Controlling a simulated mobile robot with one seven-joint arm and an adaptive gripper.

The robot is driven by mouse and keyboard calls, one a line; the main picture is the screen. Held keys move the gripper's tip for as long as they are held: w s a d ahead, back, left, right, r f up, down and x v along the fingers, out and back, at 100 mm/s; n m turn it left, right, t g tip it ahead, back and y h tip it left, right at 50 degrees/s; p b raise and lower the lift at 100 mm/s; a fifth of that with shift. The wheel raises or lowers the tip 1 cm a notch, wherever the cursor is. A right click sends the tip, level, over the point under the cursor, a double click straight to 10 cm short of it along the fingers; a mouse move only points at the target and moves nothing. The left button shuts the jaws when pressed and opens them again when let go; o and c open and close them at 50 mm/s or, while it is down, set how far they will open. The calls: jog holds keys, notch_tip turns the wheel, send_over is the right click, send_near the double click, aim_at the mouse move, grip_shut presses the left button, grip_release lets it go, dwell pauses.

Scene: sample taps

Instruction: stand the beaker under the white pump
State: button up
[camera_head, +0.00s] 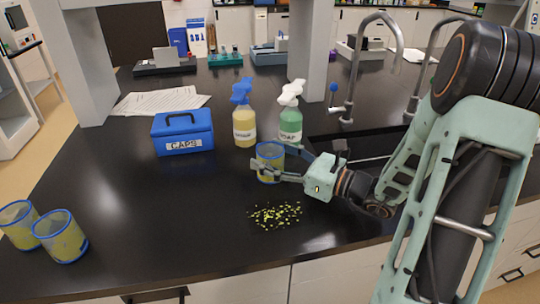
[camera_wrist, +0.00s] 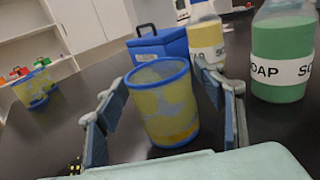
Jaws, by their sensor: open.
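A see-through yellow-stained beaker with blue rims (camera_head: 270,158) stands upright on the black counter, in front of the two bottles. My gripper (camera_head: 273,166) is open around it. In the wrist view the beaker (camera_wrist: 163,105) stands between the two spread fingers, with a visible gap on each side. The white pump (camera_head: 291,93) tops a bottle of green liquid (camera_head: 290,126), behind and to the right of the beaker. In the wrist view this bottle (camera_wrist: 282,55) reads SOAP, and its pump is out of frame.
A blue pump (camera_head: 241,92) tops a yellow bottle (camera_head: 244,128) left of the green one. A blue CAPS box (camera_head: 182,132) stands further left. Two similar beakers (camera_head: 62,237) (camera_head: 19,226) stand at the far left. Yellow flecks (camera_head: 275,215) lie in front. Sink taps (camera_head: 350,100) rise at right.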

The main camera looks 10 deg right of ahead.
jog(key=v, duration=1.1)
jog(key=shift+s+d+p, duration=0.2)
jog(key=shift+d+p, duration=0.05)
jog(key=shift+p, duration=0.15)
